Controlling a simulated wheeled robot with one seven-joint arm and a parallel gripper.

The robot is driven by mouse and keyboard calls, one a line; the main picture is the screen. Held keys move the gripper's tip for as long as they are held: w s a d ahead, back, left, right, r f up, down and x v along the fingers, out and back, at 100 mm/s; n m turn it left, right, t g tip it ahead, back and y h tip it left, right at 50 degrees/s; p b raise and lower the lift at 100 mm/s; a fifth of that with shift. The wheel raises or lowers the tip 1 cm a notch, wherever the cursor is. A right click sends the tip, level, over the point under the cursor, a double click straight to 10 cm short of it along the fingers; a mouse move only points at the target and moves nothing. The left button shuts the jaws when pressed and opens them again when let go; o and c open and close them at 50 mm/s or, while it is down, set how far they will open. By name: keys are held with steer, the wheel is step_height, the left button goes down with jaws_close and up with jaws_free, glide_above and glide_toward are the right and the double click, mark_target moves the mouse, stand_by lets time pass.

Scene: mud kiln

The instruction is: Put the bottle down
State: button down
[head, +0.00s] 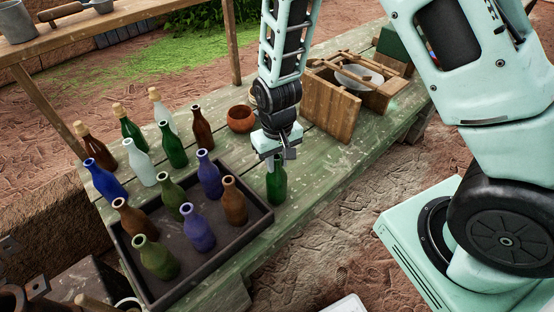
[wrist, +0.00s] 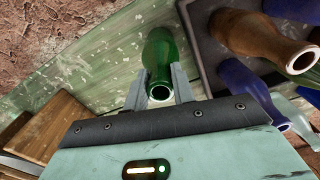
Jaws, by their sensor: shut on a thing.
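A green glass bottle (head: 277,187) is upright at the right of the dark tray, over the green wooden table. My gripper (head: 276,160) is above it and shut on its neck. In the wrist view the bottle (wrist: 160,55) shows between the two fingers of my gripper (wrist: 160,92), its open mouth toward the camera. The bottle's base looks at or very near the tabletop; I cannot tell whether it touches.
The dark tray (head: 262,222) holds several bottles. More bottles stand behind it, including a white one (head: 139,163). A round brown bowl (head: 240,119) and a wooden crate (head: 329,106) are farther back. Bare green tabletop (head: 315,170) lies right of the held bottle.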

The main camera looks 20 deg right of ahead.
steer(key=shift+f, duration=0.45)
steer(key=c, duration=1.2)
jaws_free()
steer(key=shift+o, duration=0.2)
step_height(320, 180, up, 12)
steer(key=shift+f+b, duration=0.25)
steer(key=shift+b, duration=1)
steer(key=s+a+r+n, duration=0.3)
steer(key=s+r, duration=0.1)
steer(key=s, duration=0.6)
steer(key=s+a+r+n, duration=0.3)
steer(key=s, duration=0.7)
steer(key=shift+a+r+n+y, duration=0.15)
steer(key=shift+r+n+y, duration=0.15)
steer(key=shift+r+n, duration=0.1)
